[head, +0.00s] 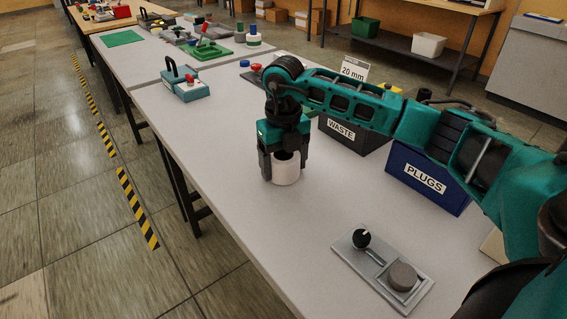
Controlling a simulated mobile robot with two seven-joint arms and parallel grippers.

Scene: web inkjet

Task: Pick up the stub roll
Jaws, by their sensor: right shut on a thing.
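The stub roll (286,171) is a short white cylinder with a dark core opening at its top. It is near the left edge of the table, and its lower part shows below the fingers. My right gripper (283,160) comes down over it from above and is shut on it. Whether the roll touches the table or hangs just above it I cannot tell. My left gripper is not in view.
A black WASTE box (341,137) and a blue PLUGS box (423,183) stand at the right. A grey fixture with a knob and disc (382,267) lies in front. A teal device (187,88) and a 20 mm sign (354,70) are farther back. The table's near left is clear.

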